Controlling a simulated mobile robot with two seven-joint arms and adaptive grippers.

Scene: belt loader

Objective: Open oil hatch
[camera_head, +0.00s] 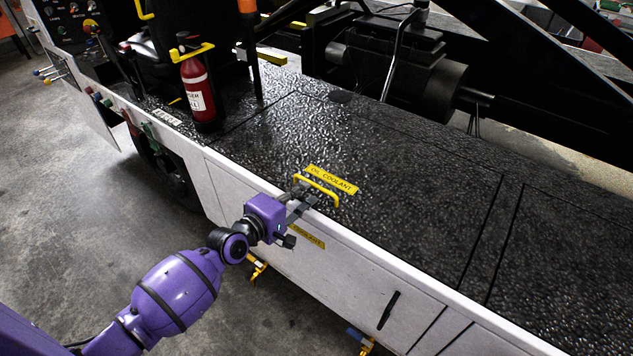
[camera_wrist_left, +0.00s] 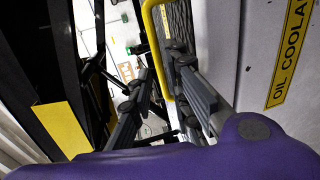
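The oil hatch (camera_head: 370,150) is a black textured panel, lying flat and closed in the loader's deck. A yellow bar handle (camera_head: 322,189) sits at its near edge, beside a yellow "OIL COOLANT" label (camera_head: 332,179). My left gripper (camera_head: 302,196) is at the left end of the handle. In the left wrist view, the fingers (camera_wrist_left: 166,68) are apart, and the yellow handle (camera_wrist_left: 152,38) runs down between them. I cannot tell whether either finger touches it. My right gripper is not in view.
A red fire extinguisher (camera_head: 198,92) stands on the deck at the upper left. The white side panel (camera_head: 340,275) drops below the deck edge. Black machinery (camera_head: 400,70) and a dark beam (camera_head: 540,80) stand behind the hatch. The grey floor (camera_head: 60,190) at left is clear.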

